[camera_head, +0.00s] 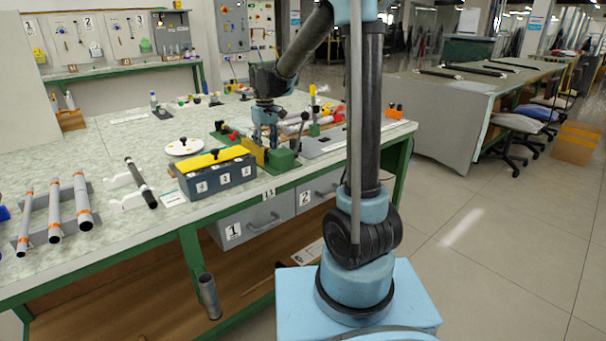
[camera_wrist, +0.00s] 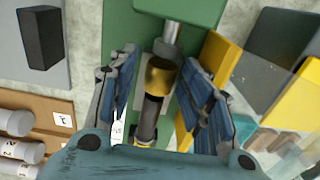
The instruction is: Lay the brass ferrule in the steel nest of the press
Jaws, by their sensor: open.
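The brass ferrule (camera_wrist: 160,74) lies in the wrist view between my gripper's two blue-padded fingers, with a visible gap on either side. My gripper (camera_wrist: 163,92) is open around it. In the head view my gripper (camera_head: 266,139) points down over the green press (camera_head: 284,159). In the wrist view the ferrule is in line with a steel ram (camera_wrist: 173,40) from the press's green block and a dark rod (camera_wrist: 151,113). A pale grey piece (camera_wrist: 140,97), perhaps the steel nest, shows beneath. I cannot tell whether the ferrule touches it.
A grey bin box with a yellow top (camera_head: 217,172) stands left of the press. A white disc (camera_head: 185,146) lies behind that box. A dark rod on white supports (camera_head: 140,182) and several banded pale tubes (camera_head: 54,213) are further left. Yellow plates (camera_wrist: 213,62) stand close to the right finger.

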